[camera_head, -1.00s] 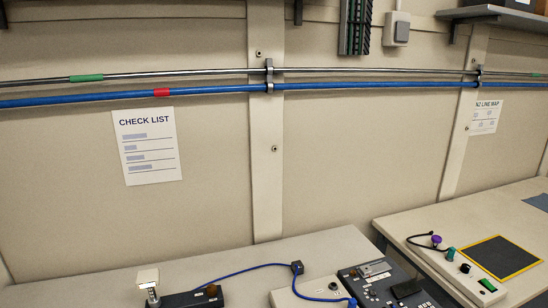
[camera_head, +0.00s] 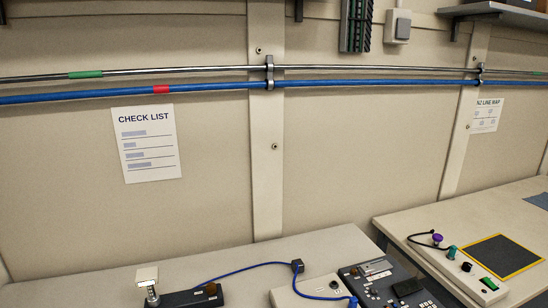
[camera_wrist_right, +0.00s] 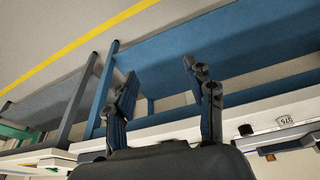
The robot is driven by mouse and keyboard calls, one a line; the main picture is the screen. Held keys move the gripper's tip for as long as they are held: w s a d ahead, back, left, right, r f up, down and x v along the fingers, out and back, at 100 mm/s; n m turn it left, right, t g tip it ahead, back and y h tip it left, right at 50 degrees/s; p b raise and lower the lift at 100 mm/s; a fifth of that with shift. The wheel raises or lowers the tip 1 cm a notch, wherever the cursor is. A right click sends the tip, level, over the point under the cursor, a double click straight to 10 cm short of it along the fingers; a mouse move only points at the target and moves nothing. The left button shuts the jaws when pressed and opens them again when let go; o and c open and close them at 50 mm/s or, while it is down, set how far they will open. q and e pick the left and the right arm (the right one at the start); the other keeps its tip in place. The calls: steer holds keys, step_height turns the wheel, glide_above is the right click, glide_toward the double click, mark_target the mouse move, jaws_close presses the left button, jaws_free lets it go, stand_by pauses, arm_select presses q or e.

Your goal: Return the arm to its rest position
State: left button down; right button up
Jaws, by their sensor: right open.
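My right gripper (camera_wrist_right: 160,85) shows in the right wrist view. Its two dark fingers are spread apart with nothing between them. Beyond the fingers are a blue panel (camera_wrist_right: 240,40), dark posts and a pale floor. No arm or gripper of mine shows in the head view, and my left gripper is in neither view.
In the head view, a bench (camera_head: 240,268) holds a small dark device (camera_head: 195,297), a blue cable and a control panel (camera_head: 385,280). A second bench (camera_head: 480,220) at right holds a yellow-edged dark mat (camera_head: 500,257). Blue and metal pipes cross the wall.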

steer(key=s+f+g+b, duration=0.1)
steer(key=s+f, duration=0.2)
steer(key=f, duration=0.7)
steer(key=s+d+f+b, duration=0.1)
steer(key=s+f, duration=0.3)
steer(key=f, duration=0.6)
steer(key=s+f+g+b, duration=0.1)
steer(key=s+f, duration=0.2)
steer(key=f, duration=0.7)
steer(key=s+d+f+b, duration=0.1)
steer(key=s+d+f, duration=0.1)
steer(key=s+f, duration=0.5)
steer(key=s, duration=0.3)
steer(key=shift+d+f, duration=0.1)
